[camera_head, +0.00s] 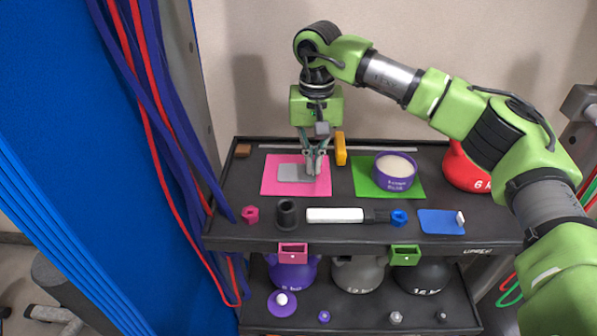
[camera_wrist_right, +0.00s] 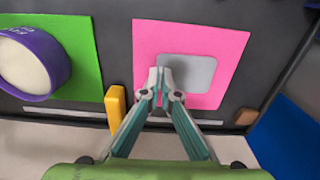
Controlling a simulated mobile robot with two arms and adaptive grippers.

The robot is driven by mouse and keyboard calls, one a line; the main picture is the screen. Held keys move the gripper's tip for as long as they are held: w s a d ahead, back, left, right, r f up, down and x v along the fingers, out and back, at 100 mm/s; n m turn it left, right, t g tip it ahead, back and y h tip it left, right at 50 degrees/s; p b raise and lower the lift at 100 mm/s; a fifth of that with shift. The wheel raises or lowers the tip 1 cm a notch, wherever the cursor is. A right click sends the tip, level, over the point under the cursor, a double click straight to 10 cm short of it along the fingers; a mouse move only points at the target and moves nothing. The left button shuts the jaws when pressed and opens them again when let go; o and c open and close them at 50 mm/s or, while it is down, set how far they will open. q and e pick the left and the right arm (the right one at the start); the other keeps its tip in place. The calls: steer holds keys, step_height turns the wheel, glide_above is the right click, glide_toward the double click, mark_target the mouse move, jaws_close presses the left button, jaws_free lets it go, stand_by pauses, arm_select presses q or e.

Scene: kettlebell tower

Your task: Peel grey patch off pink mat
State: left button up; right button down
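The pink mat (camera_head: 268,180) lies flat on the left part of the dark shelf top. The grey patch (camera_head: 292,173) lies on it and looks flat. In the right wrist view the patch (camera_wrist_right: 192,74) sits on the pink mat (camera_wrist_right: 150,38). My right gripper (camera_head: 314,172) points down over the patch's edge on the side toward the green mat. In the right wrist view its fingertips (camera_wrist_right: 160,78) are close together and overlap that edge. I cannot tell whether the edge is between them. My left gripper is not in view.
A yellow block (camera_head: 340,148) stands just right of the gripper. A purple tub (camera_head: 394,172) sits on the green mat (camera_head: 362,184). A dark cylinder (camera_head: 287,213), a white-handled tool (camera_head: 335,215) and a blue pad (camera_head: 440,222) line the front. A red kettlebell (camera_head: 464,170) is at right.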

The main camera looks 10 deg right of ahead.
steer(key=shift+s+d+r+p, duration=0.1)
steer(key=shift+d+r+p, duration=0.15)
steer(key=shift+r+p, duration=0.5)
steer(key=shift+s+d+r+p, duration=0.1)
steer(key=shift+d+r+p, duration=0.2)
steer(key=shift+r, duration=0.7)
stand_by(0.4)
step_height(320, 180, up, 5)
steer(key=p, duration=0.3)
steer(key=shift+p, duration=0.3)
steer(key=shift+f, duration=0.1)
